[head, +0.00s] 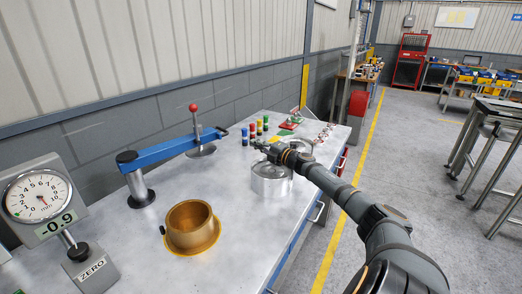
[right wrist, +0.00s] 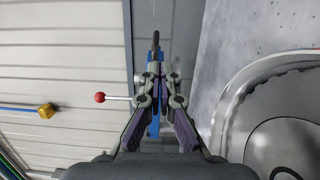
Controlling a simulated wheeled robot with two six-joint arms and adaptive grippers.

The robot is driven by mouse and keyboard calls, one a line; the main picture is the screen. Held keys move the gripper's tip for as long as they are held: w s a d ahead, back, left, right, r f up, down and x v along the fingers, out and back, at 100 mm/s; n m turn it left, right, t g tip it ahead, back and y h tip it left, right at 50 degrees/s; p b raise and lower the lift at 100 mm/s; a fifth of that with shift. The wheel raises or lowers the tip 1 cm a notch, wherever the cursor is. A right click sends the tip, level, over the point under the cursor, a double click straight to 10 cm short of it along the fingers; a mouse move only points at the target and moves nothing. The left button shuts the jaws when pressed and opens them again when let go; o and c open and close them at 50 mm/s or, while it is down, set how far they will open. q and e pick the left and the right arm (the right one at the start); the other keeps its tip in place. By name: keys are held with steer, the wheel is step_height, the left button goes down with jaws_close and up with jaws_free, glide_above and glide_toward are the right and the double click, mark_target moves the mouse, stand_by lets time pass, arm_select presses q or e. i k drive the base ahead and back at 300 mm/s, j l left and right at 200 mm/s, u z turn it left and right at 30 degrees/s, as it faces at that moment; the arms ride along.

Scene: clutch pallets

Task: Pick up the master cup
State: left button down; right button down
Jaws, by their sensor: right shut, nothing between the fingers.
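A brass-coloured cup (head: 190,219) with a wide flange stands upright and open at the top on the metal bench, in the head view's lower middle. No label on it is readable. My right gripper (head: 262,147) is farther back along the bench, above and behind a silver round container (head: 268,182), well apart from the brass cup. In the right wrist view my right gripper (right wrist: 155,42) is shut and empty, its fingertips together. The brass cup is not recognisable in that view. My left gripper is not in view.
A dial gauge (head: 40,198) reading -0.9 stands at left. A blue lever arm (head: 165,152) with a red knob spans the bench behind the cup. Several coloured small cylinders (head: 255,130) stand farther back.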

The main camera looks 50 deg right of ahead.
mark_target(191, 226)
steer(key=k, duration=1)
